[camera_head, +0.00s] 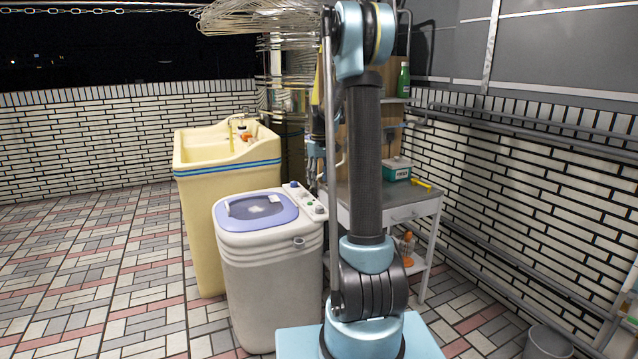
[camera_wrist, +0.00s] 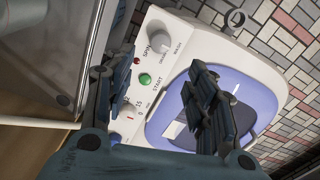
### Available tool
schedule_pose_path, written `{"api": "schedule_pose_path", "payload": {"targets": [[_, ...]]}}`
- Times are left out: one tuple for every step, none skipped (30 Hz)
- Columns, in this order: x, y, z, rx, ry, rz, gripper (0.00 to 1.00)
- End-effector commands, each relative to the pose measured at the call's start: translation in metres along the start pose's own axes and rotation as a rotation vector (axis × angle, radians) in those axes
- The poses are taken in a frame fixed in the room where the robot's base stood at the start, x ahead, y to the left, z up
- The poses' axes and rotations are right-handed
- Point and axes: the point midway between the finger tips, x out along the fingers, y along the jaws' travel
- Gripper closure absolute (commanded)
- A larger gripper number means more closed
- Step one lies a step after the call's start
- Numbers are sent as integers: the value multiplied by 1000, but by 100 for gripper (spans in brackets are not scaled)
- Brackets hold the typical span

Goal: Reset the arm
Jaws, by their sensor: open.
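My gripper (camera_wrist: 153,82) is open and empty in the wrist view, with its two dark fingers spread apart. It points down over the washing machine's control panel, with the green start button between the fingers. In the head view my gripper (camera_head: 316,172) is small and partly hidden behind my arm, above the right rear of the machine. My blue and dark grey arm stands upright in front of the shelf. The wire hangers (camera_head: 262,17) hang in a cluster at the top, left of my arm's upper joint.
The white washing machine (camera_head: 268,265) with a purple lid stands left of my arm. A yellow sink (camera_head: 205,190) is behind it. A bucket (camera_head: 547,342) is at lower right. The tiled floor at left is clear.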

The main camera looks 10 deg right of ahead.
Motion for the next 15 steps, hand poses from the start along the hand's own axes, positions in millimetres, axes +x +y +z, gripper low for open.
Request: {"api": "schedule_pose_path", "payload": {"targets": [[0,0,0,0,0,0,49],[0,0,0,0,0,0,49],[0,0,0,0,0,0,49],[-1,-1,1,1,0,0,49],[-1,-1,3,2,1,0,49],[-3,-3,6,5,2,1,49],[-5,-5,9,8,3,2,49],[-7,-7,13,13,4,2,49],[-10,-10,19,20,7,4,49],[-13,-13,25,26,9,5,49],[-16,-17,31,32,12,6,49],[-20,-21,40,42,16,8,49],[-23,-25,48,50,19,10,49],[-26,-29,55,58,22,11,49],[-30,-34,64,67,26,13,49]]}}
